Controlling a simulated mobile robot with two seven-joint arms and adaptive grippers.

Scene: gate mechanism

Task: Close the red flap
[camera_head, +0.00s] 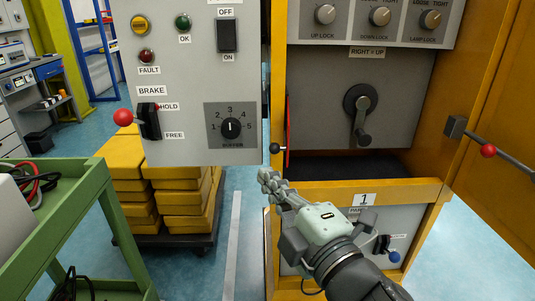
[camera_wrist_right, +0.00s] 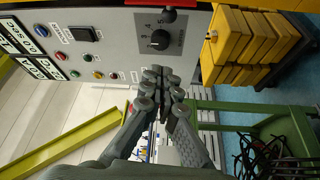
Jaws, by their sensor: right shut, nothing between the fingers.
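The red flap (camera_head: 288,130) shows in the head view as a thin vertical red strip, seen nearly edge-on at the left side of the opening in the yellow cabinet. A black ball knob (camera_head: 275,148) sticks out to the left beside it. The dark opening (camera_head: 350,167) to its right is uncovered. My right gripper (camera_head: 264,172) is shut and empty, just below and slightly left of the knob, with a small gap visible. In the right wrist view its shut fingers (camera_wrist_right: 160,78) point towards the grey control panel; the flap does not show there. My left gripper is not in view.
A grey control panel (camera_head: 185,75) with a red-knobbed brake lever (camera_head: 123,118) hangs left of the opening. A crank handle (camera_head: 361,105) is above the opening. A red-knobbed lever (camera_head: 487,151) is at right. A green cart (camera_head: 85,190) and yellow blocks (camera_head: 180,205) stand left.

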